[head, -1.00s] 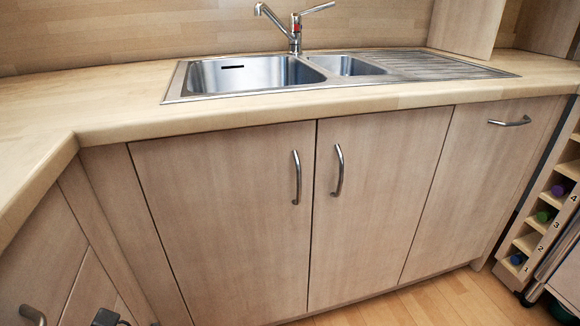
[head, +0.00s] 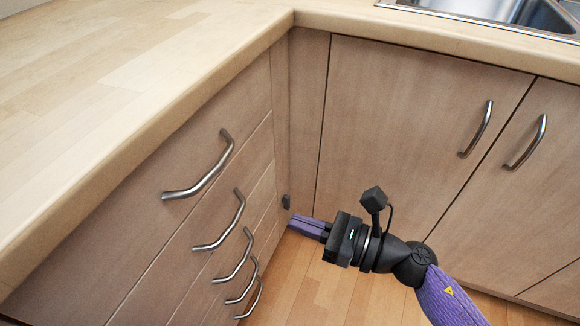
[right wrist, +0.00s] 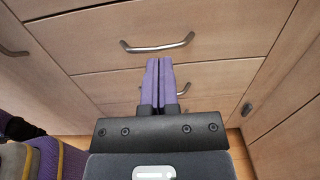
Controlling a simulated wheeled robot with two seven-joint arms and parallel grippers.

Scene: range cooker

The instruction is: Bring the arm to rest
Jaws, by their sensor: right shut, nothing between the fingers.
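My right gripper (head: 292,222) is in the head view, low in the corner between the drawer stack and the cupboard doors. Its purple fingers are closed together with nothing between them, and they point left toward the drawers. In the right wrist view the fingers (right wrist: 160,62) lie side by side in front of a drawer handle (right wrist: 157,46). I cannot tell from the views how close the tips are to the drawer fronts. My left gripper is not in view.
A stack of drawers with bar handles (head: 203,170) stands at the left. Cupboard doors (head: 410,130) with two handles are behind my arm. The worktop (head: 130,80) overhangs above, with the sink (head: 500,12) at the upper right. Wooden floor (head: 330,295) is clear below.

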